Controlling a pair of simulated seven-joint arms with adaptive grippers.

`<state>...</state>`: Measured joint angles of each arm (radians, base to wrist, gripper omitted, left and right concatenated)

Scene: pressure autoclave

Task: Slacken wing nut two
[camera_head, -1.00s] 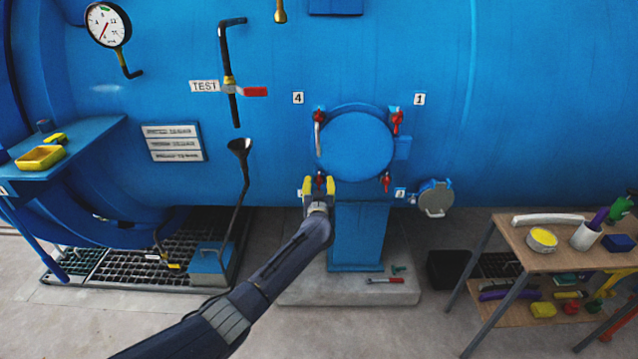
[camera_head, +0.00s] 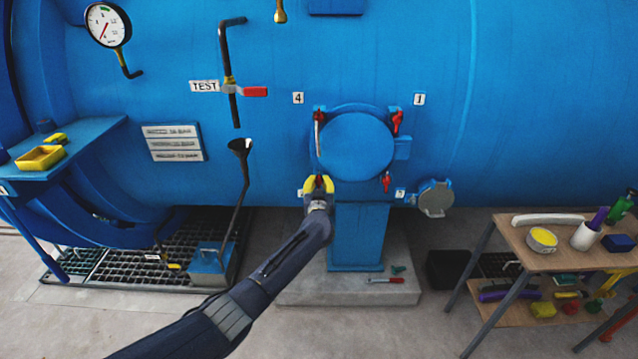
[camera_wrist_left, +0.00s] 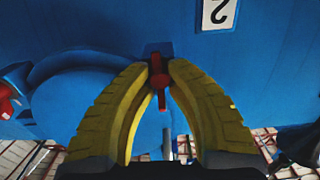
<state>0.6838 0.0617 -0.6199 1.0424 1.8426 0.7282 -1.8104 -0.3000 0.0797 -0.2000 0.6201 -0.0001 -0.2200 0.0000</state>
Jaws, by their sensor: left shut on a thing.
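A round blue door (camera_head: 355,147) on the vessel has red wing nuts around its edge. My left gripper (camera_head: 318,180), with yellow fingers, is at the lower-left nut. In the left wrist view my left gripper (camera_wrist_left: 158,72) is shut on this red wing nut (camera_wrist_left: 159,82), its fingertips on either side of the nut's hub. A label (camera_wrist_left: 216,11) beside it reads 2. In the head view the fingers mostly hide this nut and partly hide its label. The other nuts are at upper left (camera_head: 319,116), upper right (camera_head: 397,122) and lower right (camera_head: 386,182). My right gripper is not in view.
A small open round cover (camera_head: 435,198) is to the right. A cluttered wooden table (camera_head: 510,254) stands at the far right.

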